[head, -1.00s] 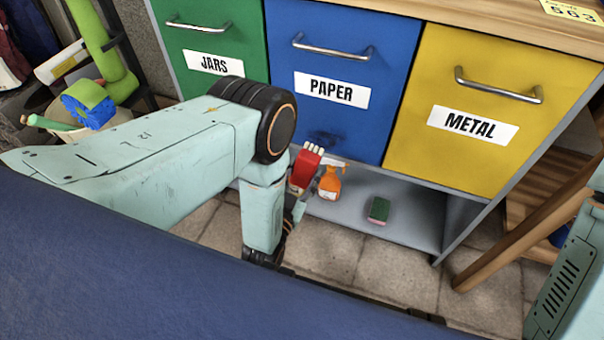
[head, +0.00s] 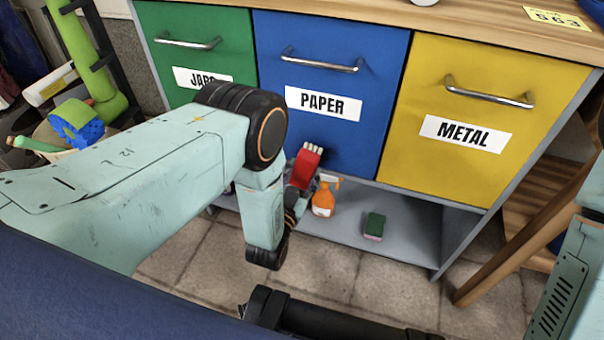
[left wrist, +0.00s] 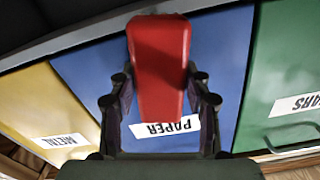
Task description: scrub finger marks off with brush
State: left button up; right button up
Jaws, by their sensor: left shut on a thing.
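A red brush (head: 305,168) with pale bristles is in my left gripper (head: 299,190). The bristles are at the lower part of the blue PAPER front (head: 352,130); I cannot tell whether they touch it. In the left wrist view the brush (left wrist: 160,65) sits between the two closed fingers (left wrist: 161,98), in front of the blue front (left wrist: 225,60). No finger marks show clearly now; the brush covers part of the lower blue front. My right gripper is out of view.
An orange spray bottle (head: 323,200) and a green sponge (head: 374,226) stand on the grey lower shelf (head: 410,235). The green JARS front (head: 215,55) and yellow METAL front (head: 480,90) flank the blue one. A wooden leg (head: 500,255) stands at right.

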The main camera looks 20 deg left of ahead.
pick_arm(q)
jog(key=shift+w, duration=1)
dwell(0.4)
jog(key=shift+d, duration=0.1)
jog(key=shift+s+d, duration=0.2)
jog(key=shift+d, duration=1.75)
jog(key=shift+w, duration=0.1)
jog(key=shift+w+a+r, duration=0.1)
jog(key=shift+w+a, duration=0.05)
jog(key=shift+a, duration=0.5)
jog(key=shift+w+a, duration=0.1)
jog(key=shift+a, duration=0.55)
jog(key=shift+w+a+r, duration=0.1)
jog(key=shift+w+a, duration=0.05)
jog(key=shift+a, duration=0.65)
jog(key=shift+c, duration=0.9)
jog(key=shift+r+p, duration=0.8)
jog(key=shift+p, duration=0.1)
jog(key=shift+s+d+f, duration=0.15)
jog(key=shift+d, duration=0.95)
jog(key=shift+s+d+f, duration=0.1)
jog(key=shift+s+d, duration=0.05)
jog(key=shift+d, duration=0.95)
